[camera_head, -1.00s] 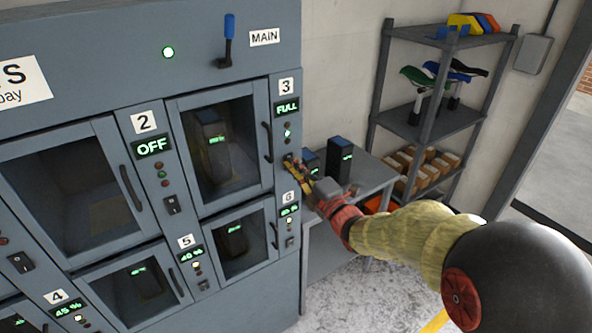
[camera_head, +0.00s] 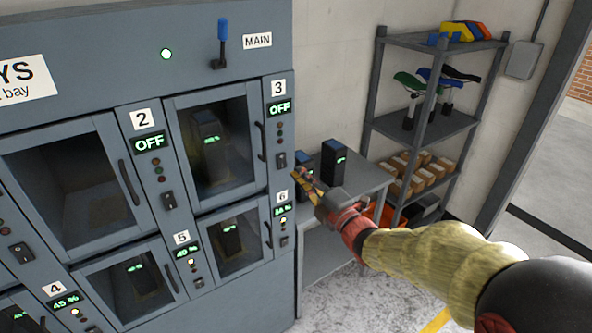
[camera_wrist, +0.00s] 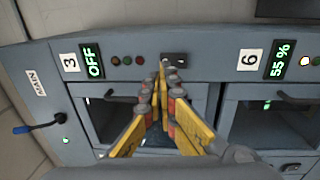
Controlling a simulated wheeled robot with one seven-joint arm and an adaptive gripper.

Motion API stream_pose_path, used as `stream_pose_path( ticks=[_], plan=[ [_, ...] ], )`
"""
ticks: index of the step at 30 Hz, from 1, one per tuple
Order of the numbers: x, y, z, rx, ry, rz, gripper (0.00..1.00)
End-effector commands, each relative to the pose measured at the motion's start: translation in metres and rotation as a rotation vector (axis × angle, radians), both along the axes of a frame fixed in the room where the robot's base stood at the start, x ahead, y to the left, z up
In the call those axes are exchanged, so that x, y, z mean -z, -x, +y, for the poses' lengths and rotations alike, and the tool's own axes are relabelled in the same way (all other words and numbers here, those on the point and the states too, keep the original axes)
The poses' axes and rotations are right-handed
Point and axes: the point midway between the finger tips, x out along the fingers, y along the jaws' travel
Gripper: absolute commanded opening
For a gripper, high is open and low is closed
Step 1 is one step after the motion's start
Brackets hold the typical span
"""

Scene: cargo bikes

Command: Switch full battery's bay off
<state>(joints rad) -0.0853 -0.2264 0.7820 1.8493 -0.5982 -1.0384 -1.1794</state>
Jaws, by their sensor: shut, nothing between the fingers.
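Bay 3 (camera_head: 232,180) is at the upper right of the grey charging cabinet, with a dark battery (camera_head: 208,140) behind its closed glass door. Its display (camera_head: 280,108) reads OFF, and its indicator lamps look unlit. The bay 3 rocker switch (camera_head: 282,160) sits below the lamps; it also shows in the wrist view (camera_wrist: 174,58), just beyond my fingertips. My gripper (camera_head: 298,174) is shut and empty, a little in front and to the right of that switch. In the wrist view my gripper (camera_wrist: 160,75) has its yellow fingers together at the tips.
Bay 2 (camera_head: 149,143) also reads OFF, with an empty-looking interior. Bays 5 (camera_head: 186,252) and 6 (camera_head: 281,210) show charge percentages. The blue MAIN lever (camera_head: 222,42) is above. A side table with two batteries (camera_head: 334,165) and a shelf rack (camera_head: 420,125) stand to the right.

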Motion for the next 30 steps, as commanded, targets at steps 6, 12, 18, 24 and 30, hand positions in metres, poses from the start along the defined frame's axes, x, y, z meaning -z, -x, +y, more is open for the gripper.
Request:
stream_pose_path(
  ticks=[6, 12, 18, 24, 30],
  plan=[
    [-0.009, 0.031, -0.021, 0.002, -0.001, -0.004, 0.0],
    [-0.009, 0.048, -0.032, 0.001, -0.001, -0.002, 0.0],
    [-0.009, 0.051, -0.035, 0.0, -0.002, -0.002, 0.0],
    [-0.009, 0.051, -0.034, 0.0, -0.002, -0.002, 0.0],
    [-0.009, 0.051, -0.034, -0.001, -0.013, 0.006, 0.0]
  ],
)
